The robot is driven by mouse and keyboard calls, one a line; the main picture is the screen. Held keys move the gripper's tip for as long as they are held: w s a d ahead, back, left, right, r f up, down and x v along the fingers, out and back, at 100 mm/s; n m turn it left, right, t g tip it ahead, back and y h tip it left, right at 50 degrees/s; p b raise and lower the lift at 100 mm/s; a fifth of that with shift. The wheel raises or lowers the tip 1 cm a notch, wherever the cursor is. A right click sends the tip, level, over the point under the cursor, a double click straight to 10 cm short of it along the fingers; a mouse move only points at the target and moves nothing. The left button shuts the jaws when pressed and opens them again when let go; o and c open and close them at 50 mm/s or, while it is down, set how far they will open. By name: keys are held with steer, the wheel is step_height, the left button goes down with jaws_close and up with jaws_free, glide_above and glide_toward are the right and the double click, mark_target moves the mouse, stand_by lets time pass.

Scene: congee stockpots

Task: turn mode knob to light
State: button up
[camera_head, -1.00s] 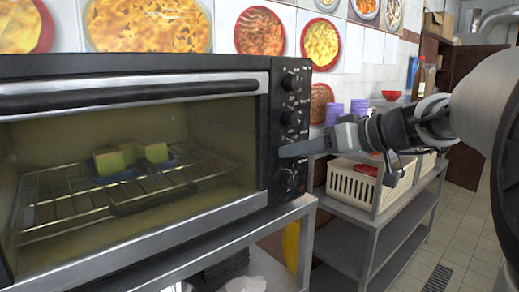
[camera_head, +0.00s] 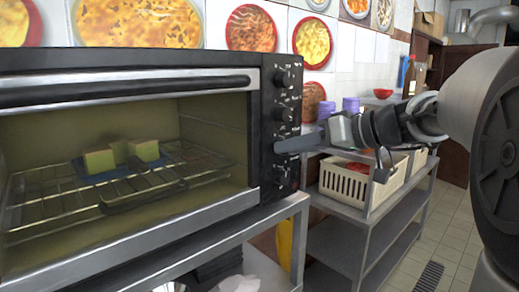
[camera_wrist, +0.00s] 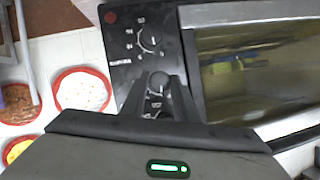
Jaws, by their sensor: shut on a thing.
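The black toaster oven (camera_head: 130,62) has a control panel (camera_wrist: 130,60) with a column of knobs on its right side. My gripper (camera_head: 280,146) reaches in from the right at the panel, below the two upper knobs. In the wrist view my gripper (camera_wrist: 158,88) has its fingers on both sides of a dark knob (camera_wrist: 158,80) with a light pointer mark, and is shut on it. Another knob (camera_wrist: 150,38) with a numbered dial sits beyond it. The labels are too small to tell which knob is the mode knob. The head view hides the held knob behind the fingers.
Light blocks on a blue dish (camera_head: 100,178) sit on the oven's rack behind glass. The oven stands on a metal table (camera_head: 225,243). At right, a metal shelf (camera_head: 340,258) holds a cream basket (camera_head: 343,186) and purple cups (camera_head: 350,105). Floor (camera_head: 452,235) is clear at right.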

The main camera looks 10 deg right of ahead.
steer(key=m+y+b, duration=0.1)
steer(key=m, duration=0.2)
steer(key=m+y+b, duration=0.1)
steer(key=m+y, duration=0.1)
steer(key=m, duration=0.1)
steer(key=shift+w+d+f+g+y, duration=0.1)
steer(key=shift+d+f+g+y, duration=0.05)
steer(key=shift+g+y, duration=0.2)
stand_by(0.5)
steer(key=o, duration=1.1)
steer(key=shift+c, duration=0.2)
steer(key=v, duration=1.7)
steer(key=shift+d+p, duration=0.25)
steer(key=shift+p, duration=0.15)
steer(key=shift+a, duration=0.1)
